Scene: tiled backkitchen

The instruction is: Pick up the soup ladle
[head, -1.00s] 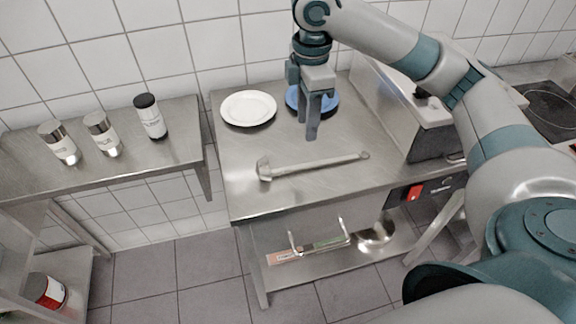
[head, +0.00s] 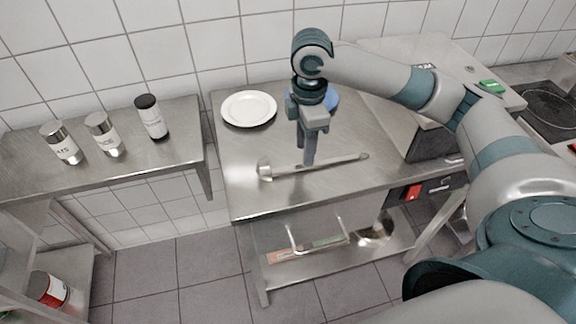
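The soup ladle (head: 338,160) lies on the steel table (head: 245,200), its bowl to the left and its handle running right. My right gripper (head: 309,162) points down at the middle of the ladle's handle, with its fingertips at or just above it. The fingers overlap in this view, so I cannot tell whether they are open or shut on the handle. My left gripper is not in view.
A steel appliance (head: 430,138) stands on the right. Several shakers (head: 152,117) stand on the left shelf.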

